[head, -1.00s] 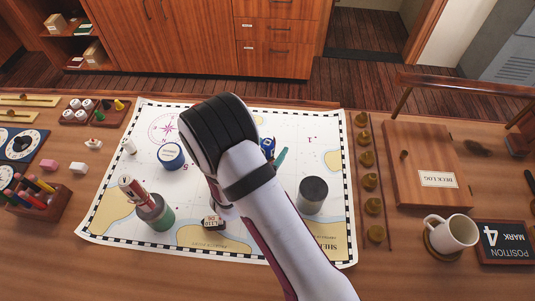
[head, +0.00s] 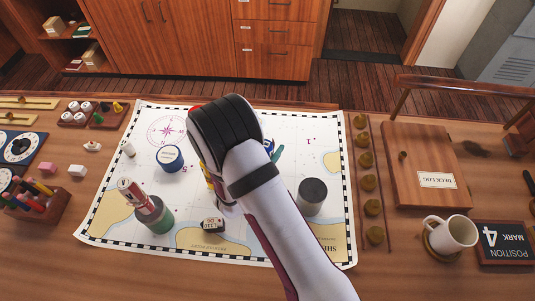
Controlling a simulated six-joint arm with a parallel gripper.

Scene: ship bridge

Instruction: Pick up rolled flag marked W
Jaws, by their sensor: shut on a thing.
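My gripper (head: 214,194) is over the middle of the chart, mostly hidden behind my black wrist. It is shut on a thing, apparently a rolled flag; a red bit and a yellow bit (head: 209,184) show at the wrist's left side. No letter on it can be read. Another rolled flag, red and white (head: 132,192), leans in a grey-green cup (head: 157,223) at left. A blue cup (head: 269,147) with a teal roll stands partly hidden right of my wrist.
The chart (head: 110,215) also bears a blue round tin (head: 170,158), a dark grey cylinder (head: 311,196) and a small lettered block (head: 213,225). A white mug (head: 451,233) and a wooden deck log (head: 425,160) are at right.

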